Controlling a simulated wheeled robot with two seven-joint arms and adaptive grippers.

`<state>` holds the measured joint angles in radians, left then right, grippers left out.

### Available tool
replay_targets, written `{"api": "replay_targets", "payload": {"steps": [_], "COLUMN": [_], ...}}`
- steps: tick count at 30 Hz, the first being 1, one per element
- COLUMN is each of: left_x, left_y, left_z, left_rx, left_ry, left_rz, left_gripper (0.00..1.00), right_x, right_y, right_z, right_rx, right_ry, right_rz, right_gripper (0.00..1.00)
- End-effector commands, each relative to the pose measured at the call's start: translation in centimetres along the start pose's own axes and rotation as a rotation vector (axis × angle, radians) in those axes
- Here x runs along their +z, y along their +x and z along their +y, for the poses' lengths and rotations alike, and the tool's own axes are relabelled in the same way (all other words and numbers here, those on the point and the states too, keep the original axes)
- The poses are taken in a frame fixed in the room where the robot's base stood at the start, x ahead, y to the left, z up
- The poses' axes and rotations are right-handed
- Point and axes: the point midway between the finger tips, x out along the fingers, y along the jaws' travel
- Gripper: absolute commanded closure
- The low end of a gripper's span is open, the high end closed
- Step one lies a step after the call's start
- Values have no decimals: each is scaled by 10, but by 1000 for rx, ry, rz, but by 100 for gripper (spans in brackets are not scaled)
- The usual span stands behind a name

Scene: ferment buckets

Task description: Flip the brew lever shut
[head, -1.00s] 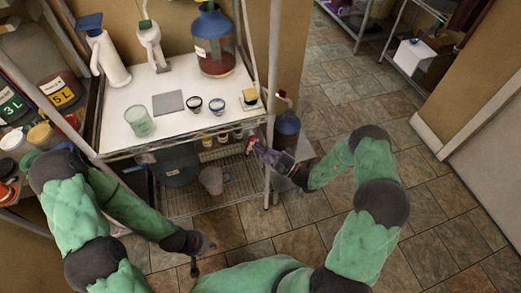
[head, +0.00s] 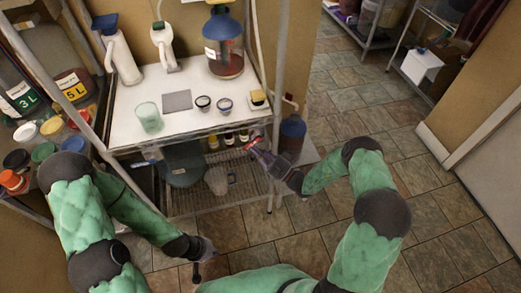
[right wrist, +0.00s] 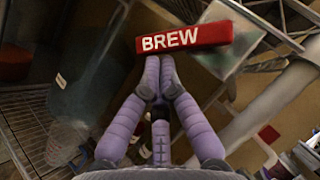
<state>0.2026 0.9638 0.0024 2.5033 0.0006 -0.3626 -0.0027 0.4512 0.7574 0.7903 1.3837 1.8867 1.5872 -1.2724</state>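The brew lever (right wrist: 185,39) is a red bar with white BREW lettering. In the right wrist view it lies nearly level, its right end slightly higher, across the top middle. My right gripper (right wrist: 160,84) has its purple fingers together, with their tips just below the bar's lower edge. They look very close to it or touching; I cannot tell which. In the head view my right gripper (head: 256,149) is at the right front of the shelf rack, below the white top. My left gripper (head: 203,254) hangs low in front of the rack, and its fingers are unclear.
The white shelf top (head: 135,102) carries a green cup (head: 149,118), a grey plate (head: 177,100), small bowls and a blue-topped jar (head: 224,50). A pitcher (head: 218,180) and a large dark vessel (head: 184,163) stand on the lower shelf. Open tiled floor (head: 340,85) lies right.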

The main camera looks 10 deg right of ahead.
Motion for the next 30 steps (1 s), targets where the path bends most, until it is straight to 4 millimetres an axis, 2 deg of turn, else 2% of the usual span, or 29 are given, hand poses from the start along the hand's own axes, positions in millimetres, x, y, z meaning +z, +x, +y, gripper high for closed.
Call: {"api": "replay_targets", "payload": {"steps": [12,30], "left_x": [0,1], "left_y": [-12,-19], "left_z": [4,7], "left_rx": [0,0], "left_ry": [0,0], "left_rz": [0,0], "left_gripper": [100,100], "right_x": [14,23], "right_y": [14,22], "right_z": [1,0], "right_rx": [0,0], "right_ry": [1,-1], "right_rz": [-1,0], "right_gripper": [100,100]}}
